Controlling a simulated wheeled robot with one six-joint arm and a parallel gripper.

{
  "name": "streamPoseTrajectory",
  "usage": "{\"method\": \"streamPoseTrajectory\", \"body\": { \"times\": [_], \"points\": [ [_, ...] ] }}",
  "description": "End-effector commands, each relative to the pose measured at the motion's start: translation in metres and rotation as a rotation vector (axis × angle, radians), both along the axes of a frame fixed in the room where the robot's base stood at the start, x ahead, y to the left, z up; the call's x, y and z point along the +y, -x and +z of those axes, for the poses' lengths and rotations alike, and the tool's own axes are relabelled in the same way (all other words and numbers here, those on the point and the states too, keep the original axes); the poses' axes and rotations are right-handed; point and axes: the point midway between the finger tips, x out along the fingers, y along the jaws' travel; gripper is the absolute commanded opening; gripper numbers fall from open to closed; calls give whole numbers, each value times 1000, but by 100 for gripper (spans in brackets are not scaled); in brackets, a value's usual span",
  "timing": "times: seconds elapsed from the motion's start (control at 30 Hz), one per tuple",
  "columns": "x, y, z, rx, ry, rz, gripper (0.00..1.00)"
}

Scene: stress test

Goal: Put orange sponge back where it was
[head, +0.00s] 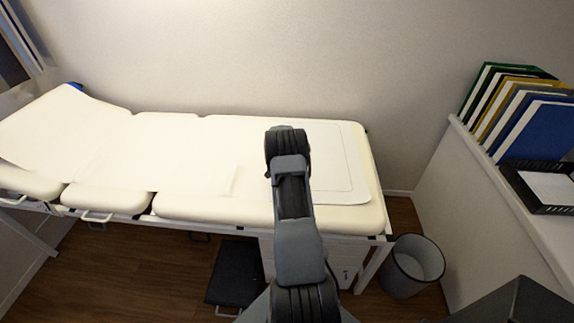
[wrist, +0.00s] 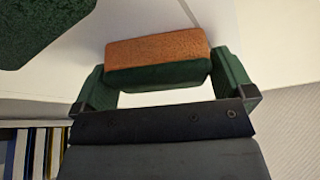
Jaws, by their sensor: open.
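The orange sponge (wrist: 157,50) shows in the wrist view as a block with an orange face and a dark green layer below. It lies on a white surface. My gripper (wrist: 160,68) is open, with one green finger at each side of the sponge. I cannot tell whether either finger touches it. In the head view my arm reaches over the right part of the cream examination bed (head: 215,207). The sponge and the fingers are hidden there behind the arm.
A white sheet (head: 338,165) lies on the bed. A bin (head: 411,262), a black tray (head: 530,197) and several folders (head: 535,130) are at the right. A wall stands behind the bed.

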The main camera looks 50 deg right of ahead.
Motion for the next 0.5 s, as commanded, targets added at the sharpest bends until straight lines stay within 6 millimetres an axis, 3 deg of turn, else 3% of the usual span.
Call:
{"method": "streamPoseTrajectory", "body": {
  "times": [0.5],
  "points": [
    [32,9,84,-2,3,0,100]
  ]
}}
